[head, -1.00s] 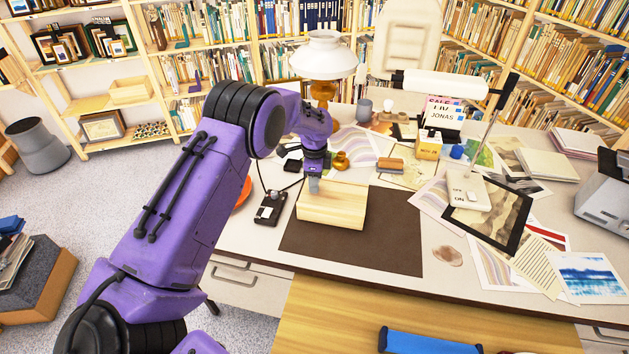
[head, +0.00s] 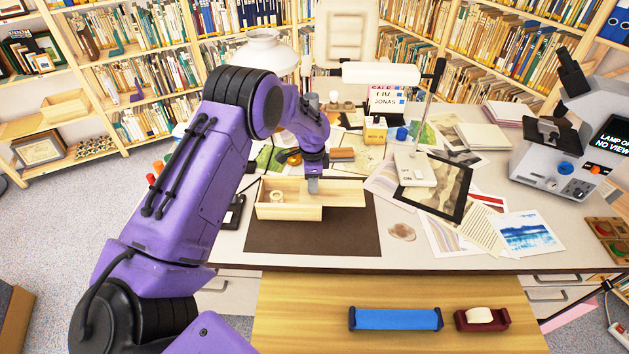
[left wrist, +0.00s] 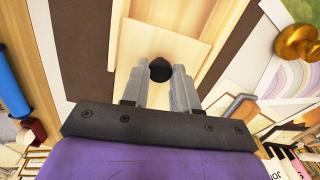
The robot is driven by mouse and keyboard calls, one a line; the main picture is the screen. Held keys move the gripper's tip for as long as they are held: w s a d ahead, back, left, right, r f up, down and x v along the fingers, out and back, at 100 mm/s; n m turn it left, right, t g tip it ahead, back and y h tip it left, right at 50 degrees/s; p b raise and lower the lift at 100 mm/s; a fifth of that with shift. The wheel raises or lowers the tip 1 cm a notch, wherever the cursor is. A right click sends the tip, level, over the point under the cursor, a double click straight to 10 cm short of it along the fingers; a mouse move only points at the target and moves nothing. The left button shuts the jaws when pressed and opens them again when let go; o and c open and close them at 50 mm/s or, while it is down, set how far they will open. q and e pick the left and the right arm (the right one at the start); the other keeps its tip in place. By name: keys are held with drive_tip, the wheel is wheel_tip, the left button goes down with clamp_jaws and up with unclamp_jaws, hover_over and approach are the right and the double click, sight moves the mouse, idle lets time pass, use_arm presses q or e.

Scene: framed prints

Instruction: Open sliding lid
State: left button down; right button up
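The pale wooden box (head: 290,213) sits on a dark brown mat (head: 340,236) on the desk. Its sliding lid (head: 345,194) is displaced to the right and sticks out past the box. The left part of the box is open, and a small pale round item (head: 277,196) shows inside. My left gripper (head: 313,187) is down at the lid. In the left wrist view, its fingers (left wrist: 160,82) stand on both sides of the lid's dark knob (left wrist: 160,69), closed on it. The lid (left wrist: 138,45) and open box interior (left wrist: 190,14) also show there. My right gripper is not in view.
A black picture frame (head: 436,190), prints and papers lie right of the mat. A microscope-like device (head: 555,140) is at far right. A blue roll (head: 395,319) and a tape dispenser (head: 482,319) lie in front. The mat's front is bare.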

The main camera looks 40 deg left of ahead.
use_arm(q)
drive_tip(key=c, duration=0.8)
unclamp_jaws()
drive_tip(key=shift+w+d, duration=0.1)
drive_tip(key=shift+c, duration=0.2)
drive_tip(key=shift+r, duration=0.1)
wheel_tip(320, 180, up, 10)
drive_tip(key=b, duration=0.1)
drive_tip(key=shift+r+b, duration=0.2)
drive_tip(key=shift+b, duration=0.2)
